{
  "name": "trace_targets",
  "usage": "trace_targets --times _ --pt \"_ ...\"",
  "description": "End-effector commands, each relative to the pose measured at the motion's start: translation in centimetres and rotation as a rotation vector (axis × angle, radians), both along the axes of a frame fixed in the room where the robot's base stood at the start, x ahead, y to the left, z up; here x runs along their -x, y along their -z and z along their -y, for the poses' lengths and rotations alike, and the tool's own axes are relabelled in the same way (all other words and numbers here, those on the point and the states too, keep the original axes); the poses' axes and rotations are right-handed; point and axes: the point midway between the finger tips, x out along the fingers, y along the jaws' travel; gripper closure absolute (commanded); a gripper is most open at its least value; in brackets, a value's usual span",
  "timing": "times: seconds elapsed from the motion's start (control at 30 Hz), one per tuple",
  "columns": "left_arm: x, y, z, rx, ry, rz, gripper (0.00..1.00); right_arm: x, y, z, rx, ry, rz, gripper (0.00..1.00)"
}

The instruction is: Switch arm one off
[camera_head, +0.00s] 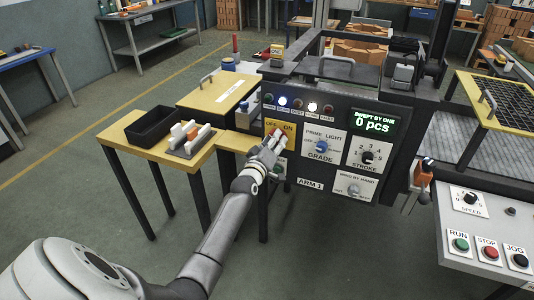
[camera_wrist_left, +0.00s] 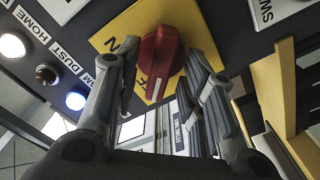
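The red rotary knob (camera_wrist_left: 160,52) sits on a yellow plate (camera_wrist_left: 120,28) in the left wrist view. Its white line is at its lower end there, and the plate's black letters are partly covered. In the head view the yellow plate (camera_head: 271,125) reads OFF and ON, above the ARM 1 label (camera_head: 310,184). My left gripper (camera_head: 275,143) is in front of this plate and hides most of the knob. In the left wrist view my left gripper (camera_wrist_left: 163,42) is open, with one finger on each side of the knob. I cannot tell whether they touch it. My right gripper is not in view.
The dark panel also holds a PRIME LIGHT/GRADE dial (camera_head: 321,146), a STROKE dial (camera_head: 367,157), a lower knob (camera_head: 353,190) and a display reading 0 pcs (camera_head: 374,125). RUN, STOP and JOG buttons (camera_head: 489,253) are at right. A black bin (camera_head: 158,124) stands at left.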

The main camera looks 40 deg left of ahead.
Motion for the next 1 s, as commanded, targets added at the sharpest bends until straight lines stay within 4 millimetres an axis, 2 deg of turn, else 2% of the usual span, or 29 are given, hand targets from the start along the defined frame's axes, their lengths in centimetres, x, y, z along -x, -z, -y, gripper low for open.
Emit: trace_targets --times 0.4,0.6,0.8,1.0 --pt "6.8 0.2 1.6 0.002 -0.001 -0.003 0.62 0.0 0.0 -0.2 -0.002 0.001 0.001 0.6" --pt "9.7 0.2 2.3 0.002 -0.001 -0.003 0.62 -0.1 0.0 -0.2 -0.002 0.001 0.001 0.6" --pt "10.8 0.1 2.6 0.003 0.0 -0.002 0.62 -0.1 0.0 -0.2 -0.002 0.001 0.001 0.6" --pt "10.9 0.1 2.6 0.001 -0.001 -0.002 0.62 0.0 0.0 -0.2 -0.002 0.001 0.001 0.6"
